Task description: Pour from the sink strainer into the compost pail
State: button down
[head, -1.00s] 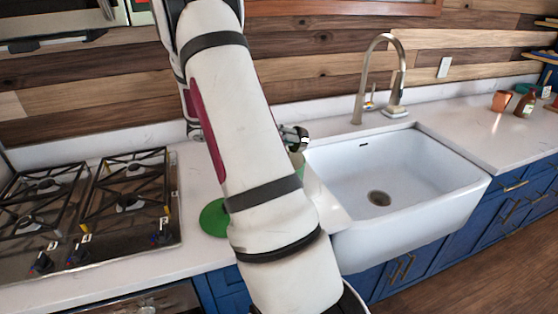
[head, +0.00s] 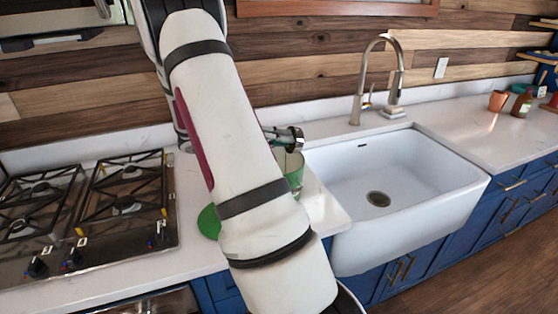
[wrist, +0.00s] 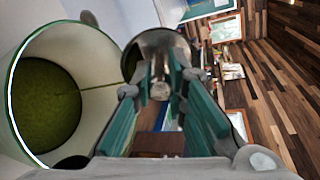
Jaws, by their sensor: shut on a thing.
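The compost pail (wrist: 108,75) fills the left of the wrist view, its wide round mouth facing the camera. Its inside is pale, with a dark green bottom. In the head view the green pail (head: 295,168) stands on the counter left of the sink, mostly hidden behind my arm. My gripper (wrist: 161,88) is shut on the sink strainer (wrist: 155,42), a shiny metal cup just beyond the fingertips, beside the pail's rim. In the head view my gripper (head: 290,137) is above the pail, partly hidden by my arm. The strainer's contents cannot be made out.
A green round lid-like disc (head: 208,222) lies on the counter left of the pail. A gas hob (head: 90,215) is farther left. The white sink (head: 400,185) with a tall faucet (head: 362,85) is to the right. An orange cup (head: 498,100) and bottle stand far right.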

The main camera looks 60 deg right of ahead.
jog(key=shift+w+a+h, duration=0.3)
jog(key=shift+w+a, duration=0.05)
jog(key=shift+a, duration=0.1)
jog(key=shift+w+a+f+g+h+b, duration=0.2)
jog(key=shift+f+g+h+b, duration=0.05)
jog(key=shift+g+h+b, duration=0.35)
jog(key=shift+w+a+f+g+h+b, duration=0.2)
jog(key=shift+g+h+b, duration=0.25)
jog(key=shift+g+h, duration=0.25)
dwell(1.6)
jog(key=shift+w+a+r+g+h, duration=0.15)
jog(key=shift+r+g+h, duration=0.5)
jog(key=shift+r, duration=0.65)
